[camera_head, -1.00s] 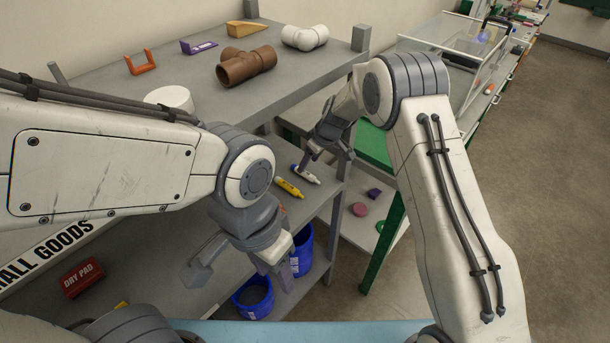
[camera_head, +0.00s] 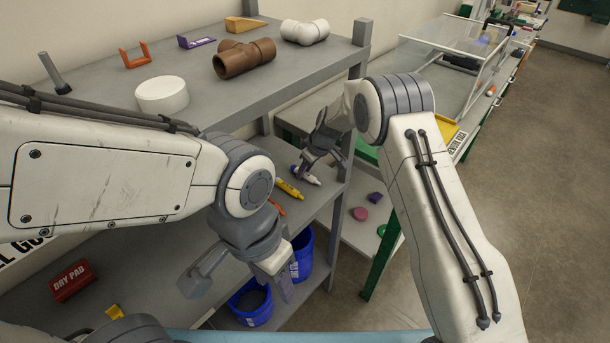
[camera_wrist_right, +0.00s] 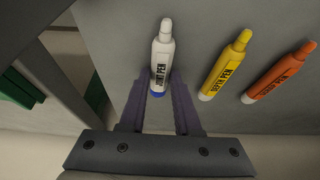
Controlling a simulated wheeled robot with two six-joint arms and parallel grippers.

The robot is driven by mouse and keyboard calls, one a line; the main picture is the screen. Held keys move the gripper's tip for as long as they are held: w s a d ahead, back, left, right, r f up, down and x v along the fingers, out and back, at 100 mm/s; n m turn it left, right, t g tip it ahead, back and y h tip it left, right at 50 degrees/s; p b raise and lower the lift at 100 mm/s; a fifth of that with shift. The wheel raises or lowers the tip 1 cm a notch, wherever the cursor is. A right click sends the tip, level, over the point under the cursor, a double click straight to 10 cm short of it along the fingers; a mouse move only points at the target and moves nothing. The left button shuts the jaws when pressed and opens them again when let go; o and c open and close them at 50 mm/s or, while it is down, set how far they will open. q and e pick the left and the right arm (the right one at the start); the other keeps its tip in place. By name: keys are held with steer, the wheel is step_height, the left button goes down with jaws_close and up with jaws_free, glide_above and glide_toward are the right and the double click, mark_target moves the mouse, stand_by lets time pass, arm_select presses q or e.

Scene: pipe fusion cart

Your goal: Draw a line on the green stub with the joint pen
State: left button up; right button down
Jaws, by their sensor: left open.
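The joint pen, white with a blue end, lies on the grey shelf in the right wrist view (camera_wrist_right: 162,58) and partly shows in the head view (camera_head: 312,180). My right gripper (camera_wrist_right: 157,92) is open, with its fingers on either side of the pen's lower part. It also shows in the head view (camera_head: 320,172), just above the pen. I cannot tell whether the fingers touch it. My left gripper (camera_head: 240,290) is open and empty over the front of the lower shelf, away from the pens. I cannot make out a green stub for certain.
A yellow depth pen (camera_wrist_right: 226,66) and an orange pen (camera_wrist_right: 281,72) lie to the right of the joint pen. Blue bins (camera_head: 251,305) stand below my left gripper. The upper shelf holds a brown pipe tee (camera_head: 244,60) and a white cap (camera_head: 162,95). A grey post stands beside my right gripper.

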steer(key=shift+r+p, duration=1.35)
steer(key=shift+r, duration=1.7)
